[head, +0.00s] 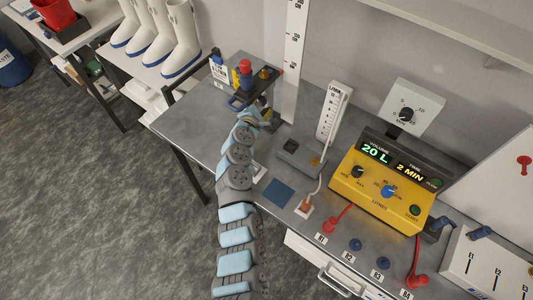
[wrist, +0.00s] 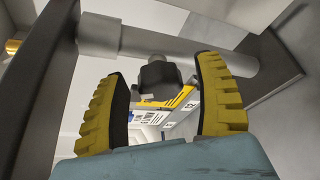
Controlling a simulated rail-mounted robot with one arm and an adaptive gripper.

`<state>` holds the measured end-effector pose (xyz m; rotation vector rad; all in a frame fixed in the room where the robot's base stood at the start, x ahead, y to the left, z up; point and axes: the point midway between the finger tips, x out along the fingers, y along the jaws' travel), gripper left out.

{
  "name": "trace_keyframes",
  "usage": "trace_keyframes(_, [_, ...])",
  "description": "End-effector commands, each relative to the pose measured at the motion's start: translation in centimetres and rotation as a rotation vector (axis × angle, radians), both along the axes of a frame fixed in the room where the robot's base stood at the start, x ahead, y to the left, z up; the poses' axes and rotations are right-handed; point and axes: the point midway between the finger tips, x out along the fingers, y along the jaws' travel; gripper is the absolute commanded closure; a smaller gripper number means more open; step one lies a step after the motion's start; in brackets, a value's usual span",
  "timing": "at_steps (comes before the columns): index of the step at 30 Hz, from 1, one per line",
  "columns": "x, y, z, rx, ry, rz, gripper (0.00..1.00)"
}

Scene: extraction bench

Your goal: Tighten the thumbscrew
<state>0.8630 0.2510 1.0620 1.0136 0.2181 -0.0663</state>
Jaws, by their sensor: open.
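A dark knob that looks like the thumbscrew (wrist: 160,76) shows in the wrist view, below a grey horizontal bar. My gripper (wrist: 162,88) is open, with one yellow ribbed finger on each side of the knob and visible gaps to both. In the head view, my gripper (head: 262,115) is at the far end of the bench, just below a dark bracket (head: 243,101). The thumbscrew is not clearly visible there, and the arm and bracket crowd that spot.
A red-topped part (head: 246,72) and a brass knob (head: 264,73) are above the bracket. A white scale post (head: 294,60) rises close on the right. A grey device (head: 300,157) and a yellow control box (head: 383,187) stand farther right. The bench's left end (head: 185,125) is clear.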

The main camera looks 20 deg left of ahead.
Motion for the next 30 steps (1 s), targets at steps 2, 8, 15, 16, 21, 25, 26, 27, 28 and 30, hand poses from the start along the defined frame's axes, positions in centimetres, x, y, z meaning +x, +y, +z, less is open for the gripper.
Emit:
trace_keyframes(2, [0.0,0.1,0.4,-0.023,0.007,0.0,0.31])
trace_keyframes(8, [-0.1,0.1,0.3,-0.076,0.021,0.001,0.31])
trace_keyframes(15, [-1.3,0.0,0.4,-0.073,0.019,0.002,0.31])
trace_keyframes(16, [-1.5,0.0,0.4,-0.073,0.019,0.002,0.31])
trace_keyframes(21, [-2.7,0.0,0.7,-0.071,0.02,0.001,0.31])
trace_keyframes(25, [-3.8,0.0,1.1,-0.071,0.017,0.002,0.31])
trace_keyframes(26, [-4.1,0.0,1.1,-0.07,0.017,0.004,0.31])
trace_keyframes(27, [-4.5,0.0,1.1,-0.071,0.018,0.004,0.31])
trace_keyframes(28, [-4.8,-0.1,1.1,-0.072,0.02,0.003,0.31])
trace_keyframes(30, [-5.4,-0.1,1.3,-0.072,0.02,0.002,0.31])
